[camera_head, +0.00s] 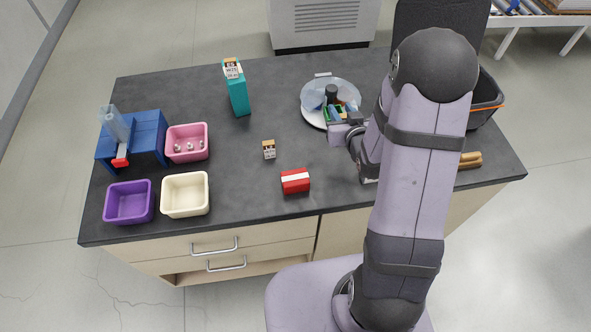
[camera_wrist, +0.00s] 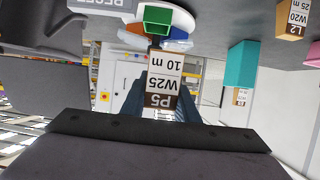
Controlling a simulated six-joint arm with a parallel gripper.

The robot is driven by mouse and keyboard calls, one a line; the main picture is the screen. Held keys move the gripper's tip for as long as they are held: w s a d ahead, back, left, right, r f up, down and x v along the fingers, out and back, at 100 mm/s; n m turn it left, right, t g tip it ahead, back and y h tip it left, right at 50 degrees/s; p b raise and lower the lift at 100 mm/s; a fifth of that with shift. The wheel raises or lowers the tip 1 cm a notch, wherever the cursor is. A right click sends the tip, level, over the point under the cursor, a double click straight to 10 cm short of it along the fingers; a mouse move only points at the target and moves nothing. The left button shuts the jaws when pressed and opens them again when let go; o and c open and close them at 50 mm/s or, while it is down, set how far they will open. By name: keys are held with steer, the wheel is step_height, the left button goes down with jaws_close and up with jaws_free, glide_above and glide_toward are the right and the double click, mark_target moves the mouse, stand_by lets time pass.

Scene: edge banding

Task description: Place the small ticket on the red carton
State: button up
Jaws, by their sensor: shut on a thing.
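The small ticket (camera_wrist: 163,84), white and brown and printed "P5 W25 10 m", shows upside down in the wrist view. My gripper (camera_wrist: 163,104) is shut on it, with dark fingers partly hidden behind it. In the head view my gripper (camera_head: 341,132) is above the table, just in front of the round tray, and the ticket cannot be made out there. The red carton (camera_head: 295,184) with a white band lies near the front edge of the table, to the left of and nearer than my gripper. I see no ticket on it.
A teal carton (camera_head: 238,95) and a small tan carton (camera_head: 269,150) bear labels. A round tray (camera_head: 313,117) with coloured pieces stands behind my gripper. Pink (camera_head: 187,151), cream (camera_head: 185,207) and purple (camera_head: 128,214) bins stand at left. The table between tan and red cartons is clear.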

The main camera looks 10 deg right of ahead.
steer(key=s+a+n+g+y, duration=0.1)
steer(key=s+a+n+y, duration=0.2)
steer(key=a+n+y, duration=0.45)
steer(key=r+n+g+y, duration=0.2)
steer(key=g, duration=0.1)
glide_above(295, 181)
steer(key=w+a, duration=0.2)
steer(key=w, duration=0.2)
steer(key=shift+s+a+f+p, duration=0.1)
steer(key=shift+f+p, duration=0.2)
steer(key=shift+f, duration=2.35)
steer(key=shift+s+a+f+p, duration=0.1)
steer(key=shift+f+p, duration=0.2)
steer(key=shift+f, duration=2.3)
steer(key=shift+f, duration=0.2)
steer(key=o, duration=1)
steer(key=shift+r, duration=0.1)
